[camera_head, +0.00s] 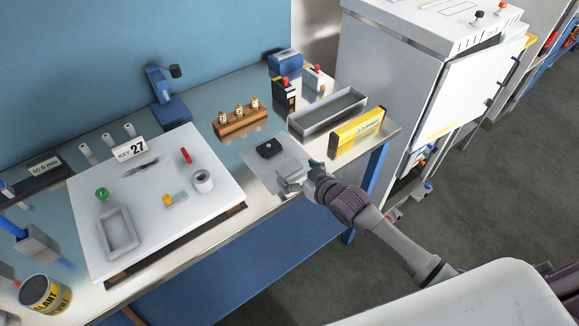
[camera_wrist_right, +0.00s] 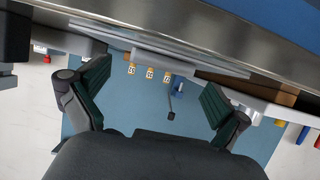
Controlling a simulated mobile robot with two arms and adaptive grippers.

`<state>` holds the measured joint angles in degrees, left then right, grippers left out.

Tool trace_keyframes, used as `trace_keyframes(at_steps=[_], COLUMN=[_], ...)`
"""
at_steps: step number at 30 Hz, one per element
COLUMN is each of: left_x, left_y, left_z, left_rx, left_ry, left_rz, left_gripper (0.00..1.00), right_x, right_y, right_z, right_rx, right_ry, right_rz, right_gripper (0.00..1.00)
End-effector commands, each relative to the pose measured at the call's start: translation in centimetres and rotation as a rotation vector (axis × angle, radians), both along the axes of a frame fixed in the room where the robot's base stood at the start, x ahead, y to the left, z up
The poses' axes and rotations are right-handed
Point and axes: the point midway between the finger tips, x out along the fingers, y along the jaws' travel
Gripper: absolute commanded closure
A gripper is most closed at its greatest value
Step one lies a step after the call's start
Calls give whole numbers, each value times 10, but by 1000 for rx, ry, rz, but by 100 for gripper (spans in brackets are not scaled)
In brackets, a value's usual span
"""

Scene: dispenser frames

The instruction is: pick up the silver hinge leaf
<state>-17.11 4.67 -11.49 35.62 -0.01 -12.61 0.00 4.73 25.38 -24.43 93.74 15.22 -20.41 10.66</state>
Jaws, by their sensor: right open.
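A small pale silver piece (camera_head: 287,184), which looks like the silver hinge leaf, lies at the front of the grey mat (camera_head: 262,177), close to the table's front edge. My right gripper (camera_head: 304,174) is right beside it, reaching in from the lower right, and partly covers it. In the right wrist view my right gripper (camera_wrist_right: 143,100) has its two dark green-padded fingers wide apart with nothing held between them. I cannot tell whether a finger touches the piece. My left gripper is not in view.
A black block (camera_head: 268,148) sits on the mat behind. A grey tray (camera_head: 328,112) and yellow box (camera_head: 357,128) stand to the right. A wooden rack (camera_head: 241,124) holds brass cylinders. A white board (camera_head: 140,235) with small parts fills the left.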

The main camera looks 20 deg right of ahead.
Motion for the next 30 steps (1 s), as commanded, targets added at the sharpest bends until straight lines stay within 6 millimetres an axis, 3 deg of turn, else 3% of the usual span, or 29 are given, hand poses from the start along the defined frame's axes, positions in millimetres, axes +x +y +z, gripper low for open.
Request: trace_keyframes(at_steps=[4,12,24,30], left_x=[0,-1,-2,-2], left_y=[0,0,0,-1], left_z=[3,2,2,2], left_rx=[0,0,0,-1], left_ry=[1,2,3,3], left_rz=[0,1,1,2], left_gripper=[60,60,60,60], right_x=[14,15,15,15], right_y=[5,6,6,6], right_z=[-4,-6,-6,-6], right_rx=[1,0,0,0], right_ry=[-1,-1,-1,-2], right_rz=[1,1,1,1], right_gripper=[0,0,65,66])
